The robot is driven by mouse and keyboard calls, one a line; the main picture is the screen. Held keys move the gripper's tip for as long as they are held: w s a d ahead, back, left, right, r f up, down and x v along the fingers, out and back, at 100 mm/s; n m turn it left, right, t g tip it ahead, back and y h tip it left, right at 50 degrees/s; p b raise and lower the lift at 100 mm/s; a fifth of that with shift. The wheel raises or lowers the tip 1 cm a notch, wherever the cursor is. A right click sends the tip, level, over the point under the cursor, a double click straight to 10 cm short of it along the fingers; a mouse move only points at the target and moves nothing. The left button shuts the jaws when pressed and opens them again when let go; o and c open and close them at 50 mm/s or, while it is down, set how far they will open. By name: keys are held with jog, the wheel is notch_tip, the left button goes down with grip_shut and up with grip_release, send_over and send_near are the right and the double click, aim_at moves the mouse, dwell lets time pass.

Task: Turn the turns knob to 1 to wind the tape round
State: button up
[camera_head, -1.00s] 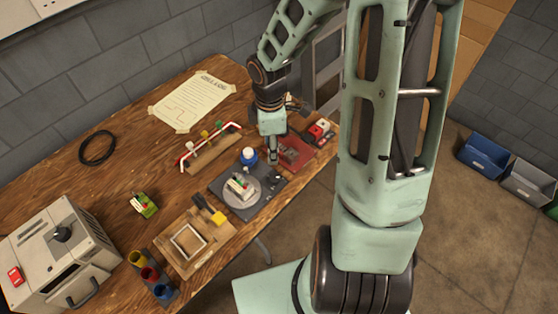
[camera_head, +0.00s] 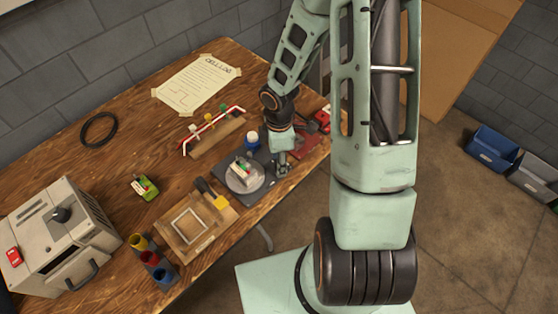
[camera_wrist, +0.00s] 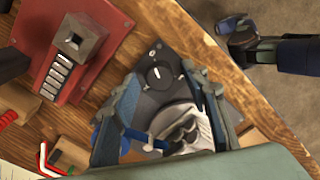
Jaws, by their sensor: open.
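The turns knob (camera_wrist: 159,74) is a round black dial with a white pointer mark. It sits on the dark winder plate (camera_wrist: 148,54), and in the wrist view it lies between my fingertips. My gripper (camera_wrist: 164,84) is open and empty; I cannot tell whether it touches the knob. In the head view my gripper (camera_head: 283,169) is at the plate's right end and hides the knob. The grey turntable (camera_head: 239,186) is just left of it, with a small pale pack (camera_head: 242,168) on top. The numbers around the knob are too small to read.
A red block with a square post (camera_wrist: 82,36) is close by. A blue-and-white pot (camera_head: 252,139) stands behind the turntable. A wooden jig (camera_head: 190,225), colored cups (camera_head: 150,259) and a grey machine (camera_head: 58,240) are further left. The table's front edge is near.

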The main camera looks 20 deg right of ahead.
jog(key=shift+c, duration=0.6)
grip_shut()
